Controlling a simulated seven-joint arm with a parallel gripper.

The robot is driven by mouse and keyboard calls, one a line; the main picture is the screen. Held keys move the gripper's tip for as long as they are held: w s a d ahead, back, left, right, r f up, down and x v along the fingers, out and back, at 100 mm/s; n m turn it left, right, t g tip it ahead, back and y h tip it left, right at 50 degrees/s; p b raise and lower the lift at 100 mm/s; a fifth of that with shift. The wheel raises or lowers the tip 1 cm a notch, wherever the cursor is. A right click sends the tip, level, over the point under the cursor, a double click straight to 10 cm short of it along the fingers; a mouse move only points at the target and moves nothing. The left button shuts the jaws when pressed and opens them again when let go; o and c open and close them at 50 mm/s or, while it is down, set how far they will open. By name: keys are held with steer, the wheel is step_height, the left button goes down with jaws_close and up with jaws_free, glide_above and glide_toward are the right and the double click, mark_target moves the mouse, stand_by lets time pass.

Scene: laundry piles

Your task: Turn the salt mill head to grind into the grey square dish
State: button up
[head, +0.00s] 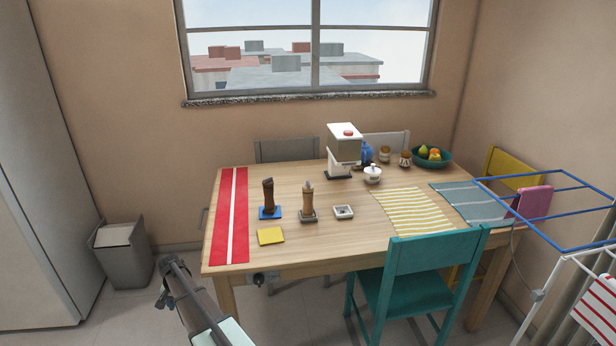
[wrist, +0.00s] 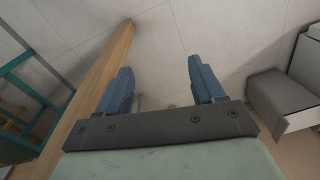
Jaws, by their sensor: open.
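Two wooden mills stand upright on the table in the head view. A dark brown mill (head: 268,194) is on a blue square base, and a lighter brown mill (head: 307,199) is on a grey square base to its right. I cannot tell which holds salt.
The wooden table (head: 290,250) also bears a yellow square (head: 270,236), a red runner (head: 238,215), a white machine (head: 342,150), a white lidded pot (head: 372,174) and a striped mat (head: 412,210). A teal chair (head: 430,260) stands in front; a grey bin (head: 122,262) stands left.

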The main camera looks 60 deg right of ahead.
steer(key=w+d+r+m+t+h, duration=0.1)
steer(key=w+d+r+m, duration=0.1)
steer(key=w+d+r, duration=0.7)
steer(key=w+d+r+m+t, duration=0.2)
steer(key=w+d+r, duration=0.2)
steer(key=d+r, duration=0.5)
steer(key=s+d+r+m, duration=0.1)
steer(key=s+d+r, duration=0.1)
steer(key=s+d, duration=0.1)
steer(key=s+d+r+m+g, duration=0.1)
steer(key=s+d+r, duration=0.1)
steer(key=d, duration=0.3)
steer(key=s+d+r+m+g, duration=0.1)
steer(key=s+d+r, duration=0.1)
steer(key=s+d, duration=0.2)
steer(key=shift+s+m, duration=0.3)
steer(key=shift+s, duration=0.1)
steer(key=s+d+r+m+g+y, duration=0.1)
steer(key=s+d+r+m+g, duration=0.2)
steer(key=s+d, duration=0.95)
step_height(320, 180, up, 9)
steer(key=m+t, duration=0.1)
steer(key=m, duration=0.4)
glide_above(308, 183)
steer(key=shift+r, duration=0.2)
steer(key=shift+f, duration=3.5)
